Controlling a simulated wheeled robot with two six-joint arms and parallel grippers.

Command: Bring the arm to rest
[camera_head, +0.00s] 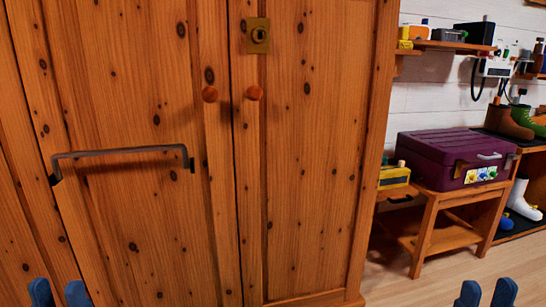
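My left gripper (59,293) shows at the bottom left edge as two blue fingertips with a gap between them. It is open and nothing shows between the fingertips. My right gripper (486,293) shows at the bottom right edge, also as two blue fingertips apart and empty. Both arms are below the picture and hidden. Neither gripper visibly touches anything.
A purple case (445,160) sits on a wooden bench (427,225) at right, near a shoe shelf. Bare floor (440,280) shows below the bench.

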